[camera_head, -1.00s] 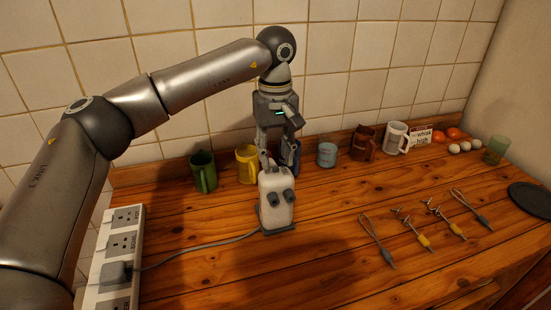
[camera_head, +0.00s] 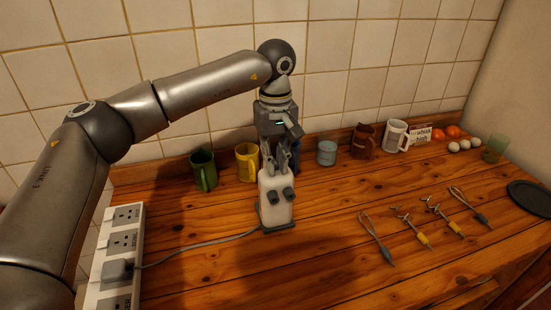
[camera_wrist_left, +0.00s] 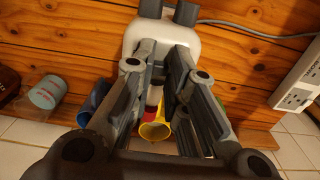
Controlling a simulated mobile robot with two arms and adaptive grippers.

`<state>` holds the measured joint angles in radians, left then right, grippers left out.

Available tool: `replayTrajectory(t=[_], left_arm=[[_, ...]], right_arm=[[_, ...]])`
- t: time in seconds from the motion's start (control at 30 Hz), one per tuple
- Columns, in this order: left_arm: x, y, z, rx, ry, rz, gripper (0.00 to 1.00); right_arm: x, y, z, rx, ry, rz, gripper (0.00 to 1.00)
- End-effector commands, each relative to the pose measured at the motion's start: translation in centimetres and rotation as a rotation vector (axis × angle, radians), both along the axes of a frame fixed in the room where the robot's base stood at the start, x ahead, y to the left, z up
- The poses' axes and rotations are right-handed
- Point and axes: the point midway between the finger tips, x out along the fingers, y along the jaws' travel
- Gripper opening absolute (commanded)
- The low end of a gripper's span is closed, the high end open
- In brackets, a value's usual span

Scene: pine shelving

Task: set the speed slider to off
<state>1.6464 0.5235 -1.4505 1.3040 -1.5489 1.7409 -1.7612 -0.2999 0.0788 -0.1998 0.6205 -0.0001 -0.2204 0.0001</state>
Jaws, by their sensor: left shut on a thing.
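A white hand mixer (camera_head: 275,200) stands upright on its dark base on the wooden counter, two dark sockets facing the front. It also shows at the top of the left wrist view (camera_wrist_left: 160,30). My left gripper (camera_head: 278,165) comes down from above, with its fingertips at the mixer's upper rear end. In the left wrist view its fingers (camera_wrist_left: 162,55) are close together against the mixer, around something narrower than the body. That narrow part seems to be the speed slider, but the fingers hide it and its setting cannot be read. My right gripper is not in view.
Green (camera_head: 203,170), yellow (camera_head: 247,162) and other mugs line the tiled wall behind. Loose beaters and whisks (camera_head: 428,225) lie to the right. A power strip (camera_head: 122,240) stands at left, with the mixer's cord running to it. The front counter is clear.

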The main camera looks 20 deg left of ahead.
Motion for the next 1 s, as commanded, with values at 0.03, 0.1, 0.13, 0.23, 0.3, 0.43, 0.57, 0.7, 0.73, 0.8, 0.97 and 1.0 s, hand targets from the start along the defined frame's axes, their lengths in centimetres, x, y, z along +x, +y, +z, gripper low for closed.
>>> replayTrajectory(t=[0.03, 0.1, 0.13, 0.23, 0.3, 0.43, 0.57, 0.7, 0.73, 0.8, 0.97, 1.0], left_arm=[[0.01, 0.0, 0.04, -0.001, -0.001, 0.0, 0.0], [-0.04, -0.06, 0.02, -0.001, -0.001, -0.001, 0.0], [-0.13, -0.13, -0.01, -0.001, -0.001, -0.001, 0.0], [-0.51, -0.39, -0.07, -0.001, -0.001, -0.001, 0.0], [-0.57, -0.41, -0.01, -0.001, -0.001, 0.0, 0.0], [-0.58, -0.45, 0.02, -0.001, 0.0, -0.001, 0.0], [-0.55, -0.44, 0.07, -0.002, -0.001, 0.0, 0.25], [-0.55, -0.42, 0.06, -0.001, -0.001, 0.0, 0.36], [-0.55, -0.42, 0.06, -0.001, -0.001, 0.0, 0.36], [-0.55, -0.42, 0.06, -0.001, -0.001, 0.0, 0.36], [-0.54, -0.41, 0.16, -0.001, -0.001, 0.0, 0.36], [-0.53, -0.42, 0.36, -0.001, -0.002, 0.0, 0.36]], right_arm=[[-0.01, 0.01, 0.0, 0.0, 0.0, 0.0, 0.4], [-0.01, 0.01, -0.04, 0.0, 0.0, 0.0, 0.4], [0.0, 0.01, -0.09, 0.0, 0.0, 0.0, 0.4], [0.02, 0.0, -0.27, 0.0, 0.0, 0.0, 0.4], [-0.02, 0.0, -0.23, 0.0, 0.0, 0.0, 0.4], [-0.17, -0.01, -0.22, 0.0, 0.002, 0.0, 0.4], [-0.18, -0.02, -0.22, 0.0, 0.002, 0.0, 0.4], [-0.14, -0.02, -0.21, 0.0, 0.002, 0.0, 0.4], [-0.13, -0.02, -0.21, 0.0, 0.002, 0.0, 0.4], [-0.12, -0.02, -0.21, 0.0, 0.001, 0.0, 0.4], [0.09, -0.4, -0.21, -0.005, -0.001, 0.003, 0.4], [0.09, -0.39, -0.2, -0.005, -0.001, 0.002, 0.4]])
